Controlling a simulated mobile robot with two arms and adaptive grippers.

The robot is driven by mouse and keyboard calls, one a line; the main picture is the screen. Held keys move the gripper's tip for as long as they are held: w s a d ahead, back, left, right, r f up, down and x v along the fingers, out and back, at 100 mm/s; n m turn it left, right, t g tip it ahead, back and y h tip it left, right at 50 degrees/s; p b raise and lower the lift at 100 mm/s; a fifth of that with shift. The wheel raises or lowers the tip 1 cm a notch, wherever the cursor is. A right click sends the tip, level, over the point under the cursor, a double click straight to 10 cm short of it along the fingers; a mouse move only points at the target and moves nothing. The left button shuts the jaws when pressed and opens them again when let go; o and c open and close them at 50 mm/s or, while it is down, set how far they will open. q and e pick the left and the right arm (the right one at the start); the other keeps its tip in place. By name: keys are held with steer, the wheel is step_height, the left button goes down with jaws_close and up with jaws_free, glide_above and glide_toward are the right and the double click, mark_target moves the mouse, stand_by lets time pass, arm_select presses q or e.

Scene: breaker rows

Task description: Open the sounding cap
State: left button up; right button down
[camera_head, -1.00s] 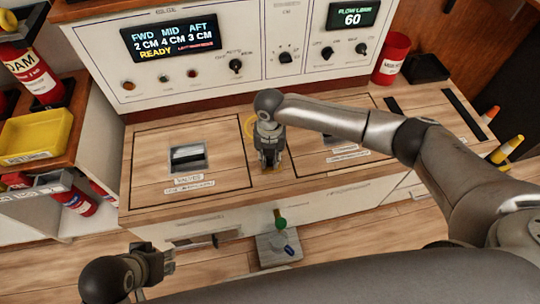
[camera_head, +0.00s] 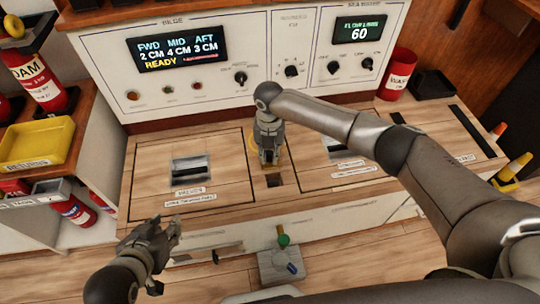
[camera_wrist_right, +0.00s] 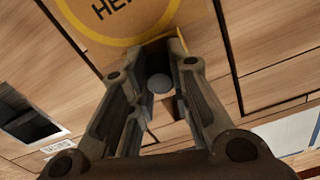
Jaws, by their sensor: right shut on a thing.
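My right gripper (camera_head: 268,160) is over the bench top, at the yellow ring marking, just behind a small dark square opening (camera_head: 274,181). In the right wrist view my right gripper (camera_wrist_right: 160,95) is shut on a small part with a round grey top (camera_wrist_right: 160,84), apparently the sounding cap. The fingers hide most of it, and I cannot tell whether it touches the bench. The yellow ring (camera_wrist_right: 128,40) with partly hidden lettering lies beyond the fingertips. My left gripper (camera_head: 155,262) is open and empty at the lower left, in front of the bench.
The bench top has framed hatches with recessed handles, one (camera_head: 190,168) on the left. Behind stands a panel with a display (camera_head: 178,47) reading READY. A red bin (camera_head: 397,74) is at the back right, a yellow tray (camera_head: 38,143) on the left.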

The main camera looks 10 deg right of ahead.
mark_target(270, 152)
steer(key=c, duration=1.3)
jaws_free()
step_height(270, 152, up, 12)
